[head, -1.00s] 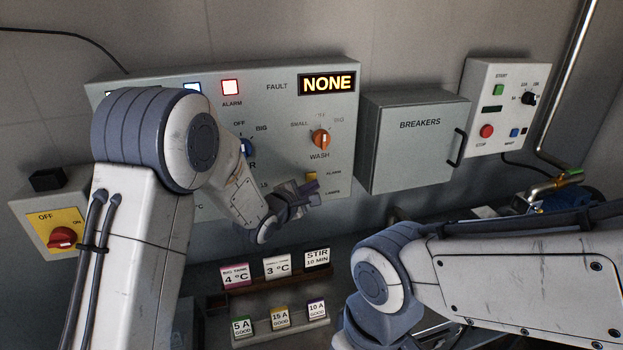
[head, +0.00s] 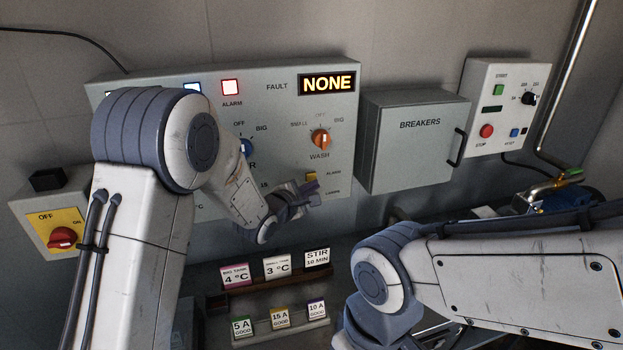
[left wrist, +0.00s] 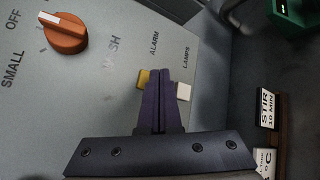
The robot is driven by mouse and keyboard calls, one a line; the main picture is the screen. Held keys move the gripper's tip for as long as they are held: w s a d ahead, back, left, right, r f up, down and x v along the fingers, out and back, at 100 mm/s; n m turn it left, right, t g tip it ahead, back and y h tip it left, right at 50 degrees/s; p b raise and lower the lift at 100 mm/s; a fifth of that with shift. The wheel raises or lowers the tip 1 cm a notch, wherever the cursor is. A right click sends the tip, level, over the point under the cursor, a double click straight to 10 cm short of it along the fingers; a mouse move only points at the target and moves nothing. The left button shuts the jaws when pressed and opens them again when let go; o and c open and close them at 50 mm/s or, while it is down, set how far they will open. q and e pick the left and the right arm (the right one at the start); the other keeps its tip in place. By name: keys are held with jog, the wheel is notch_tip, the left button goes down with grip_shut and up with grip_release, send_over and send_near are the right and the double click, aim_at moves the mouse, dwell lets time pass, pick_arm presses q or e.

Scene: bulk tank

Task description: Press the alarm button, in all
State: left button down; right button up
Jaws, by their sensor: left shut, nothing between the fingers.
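The yellow alarm button (head: 312,176) is on the lower right of the grey control panel (head: 345,110), beside its ALARM label. In the left wrist view the yellow button (left wrist: 143,77) shows just left of my fingertips, partly hidden by them. My left gripper (head: 312,190) is shut and empty, close to the panel just below the button. In the left wrist view its dark fingers (left wrist: 160,75) lie between the yellow button and a white button (left wrist: 184,91) by LAMPS. Contact cannot be told. The red ALARM lamp (head: 231,87) is lit. My right gripper is out of view.
The fault display (head: 327,84) reads NONE. An orange WASH knob (head: 320,139) sits above the button. A breaker box (head: 412,150) stands out to the right. Label cards in racks (head: 277,267) stand below. My right arm spans the lower right.

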pick_arm(q)
jog(key=shift+w, duration=0.1)
jog(key=shift+w+a, duration=0.1)
jog(key=shift+w, duration=0.2)
jog(key=shift+w+a+p, duration=0.15)
jog(key=shift+w+p, duration=0.2)
jog(key=shift+w, duration=0.05)
dwell(0.6)
jog(key=shift+s, duration=0.1)
jog(key=shift+s+d, duration=0.25)
jog(key=shift+s, duration=0.45)
jog(key=shift+s, duration=0.1)
jog(key=shift+s+d+b, duration=0.15)
jog(key=shift+s+d, duration=0.1)
jog(key=shift+s, duration=0.5)
jog(key=shift+s+d+b, duration=0.2)
jog(key=shift+s+d, duration=0.1)
jog(key=shift+s, duration=0.45)
jog(key=shift+s+d+b, duration=0.15)
jog(key=shift+s+d, duration=0.1)
jog(key=shift+s, duration=0.5)
